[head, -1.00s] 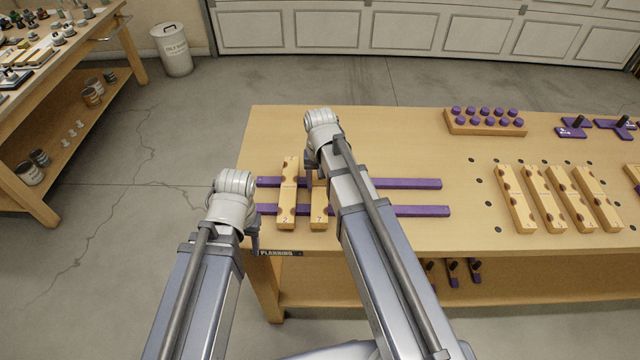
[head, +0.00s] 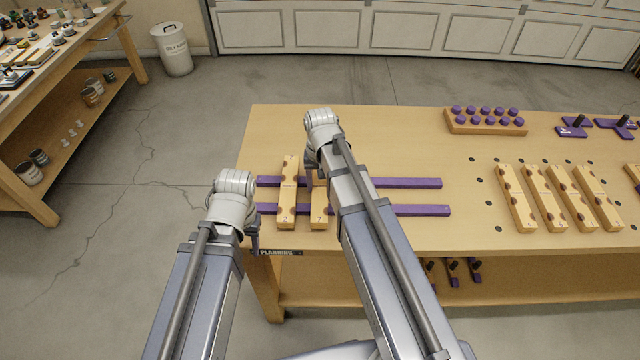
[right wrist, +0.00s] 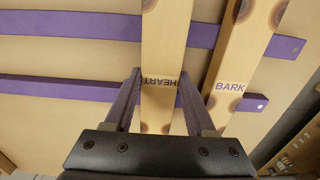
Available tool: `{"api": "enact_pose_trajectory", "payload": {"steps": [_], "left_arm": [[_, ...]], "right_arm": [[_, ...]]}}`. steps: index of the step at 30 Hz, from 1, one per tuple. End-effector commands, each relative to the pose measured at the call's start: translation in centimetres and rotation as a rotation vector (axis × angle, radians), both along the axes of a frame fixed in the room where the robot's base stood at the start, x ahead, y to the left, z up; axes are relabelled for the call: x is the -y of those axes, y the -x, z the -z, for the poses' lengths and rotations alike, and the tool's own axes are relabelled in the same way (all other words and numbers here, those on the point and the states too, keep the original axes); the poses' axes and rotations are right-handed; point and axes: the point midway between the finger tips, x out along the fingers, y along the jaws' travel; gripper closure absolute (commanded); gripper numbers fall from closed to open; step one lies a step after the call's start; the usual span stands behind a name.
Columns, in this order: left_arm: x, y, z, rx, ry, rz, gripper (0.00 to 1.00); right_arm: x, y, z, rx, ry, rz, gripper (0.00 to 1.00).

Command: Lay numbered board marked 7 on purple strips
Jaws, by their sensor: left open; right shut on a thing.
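The board marked 7 (head: 319,216) lies across the two purple strips, the far strip (head: 405,183) and the near strip (head: 420,210). My right gripper (head: 310,172) is shut on it, and my forearm hides part of it in the head view. In the right wrist view the board (right wrist: 166,45) reads HEART and sits between the two fingers. Another board (head: 287,195), apparently marked 2, lies across the strips just to its left; it reads BARK in the right wrist view (right wrist: 240,60). My left gripper (head: 256,243) is open and empty at the bench's front left corner.
Several numbered boards (head: 562,190) lie side by side at the right of the bench (head: 400,125). A block with purple pegs (head: 485,122) and purple pieces (head: 574,127) stand at the back. The strips are bare right of my right arm.

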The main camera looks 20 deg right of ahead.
Motion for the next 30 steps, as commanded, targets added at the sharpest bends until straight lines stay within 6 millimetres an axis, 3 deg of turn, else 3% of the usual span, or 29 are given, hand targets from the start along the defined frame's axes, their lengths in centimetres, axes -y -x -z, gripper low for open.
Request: {"api": "enact_pose_trajectory", "payload": {"steps": [9,10,18,30], "left_arm": [[0.0,0.0,0.04,0.0,0.0,0.0,0.5],[0.0,0.0,0.04,0.0,0.0,0.0,0.5],[0.01,0.0,0.04,0.0,0.0,0.0,0.5],[0.0,0.01,-0.42,0.0,0.0,0.0,0.5]], "right_arm": [[0.0,0.0,0.04,0.0,0.0,0.0,1.0],[0.0,0.0,0.04,0.0,0.0,0.0,0.41],[0.0,0.0,0.04,0.0,0.0,0.0,0.11],[0.0,0.0,-0.42,0.0,0.0,0.0,0.09]]}}
